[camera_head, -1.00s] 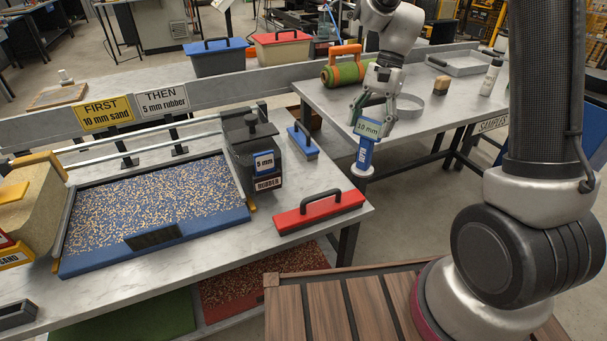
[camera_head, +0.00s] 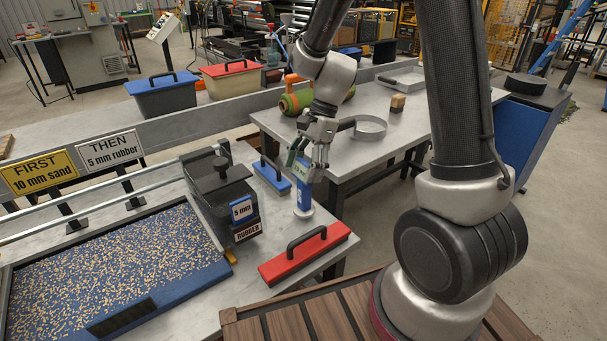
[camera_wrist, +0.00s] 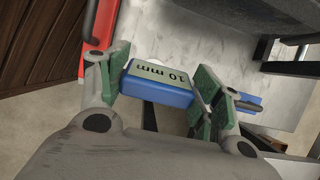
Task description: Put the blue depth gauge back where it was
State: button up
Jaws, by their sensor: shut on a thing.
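My gripper (camera_head: 308,165) is shut on the blue depth gauge (camera_head: 302,197), which hangs roughly upright with its pale round foot down. In the head view the gauge appears over the right end of the near table (camera_head: 262,215), between a blue float and a red float. I cannot tell whether its foot touches the tabletop. In the wrist view the green-padded fingers (camera_wrist: 163,92) are on either side of the gauge (camera_wrist: 155,90), whose "10 mm" label faces the camera. Its lower part is hidden there.
The blue float (camera_head: 272,178) lies left of the gauge, and the red float (camera_head: 304,254) lies in front. The grey rubber hopper (camera_head: 222,190) and the granule-filled blue tray (camera_head: 110,275) stand farther left.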

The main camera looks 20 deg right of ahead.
jog(key=shift+f, duration=1)
jog(key=o, duration=1.7)
jog(key=shift+f, duration=0.15)
jog(key=shift+o, duration=0.2)
jog(key=v, duration=1.3)
jog(key=s+d+r+n+t+h, duration=0.1)
jog(key=s+d+r+n+t, duration=0.1)
jog(key=s, duration=0.5)
jog(key=s+d+r+n+t+h, duration=0.1)
jog(key=s+d+r+n+t, duration=0.1)
jog(key=s+d+r+n, duration=0.2)
jog(key=s+d+r+n+t+h, duration=0.1)
jog(key=s+d+r+n+h, duration=0.1)
jog(key=s+n, duration=0.6)
jog(key=shift+s+d+r+t, duration=0.45)
jog(key=shift+s+d, duration=0.35)
jog(key=shift+d, duration=0.4)
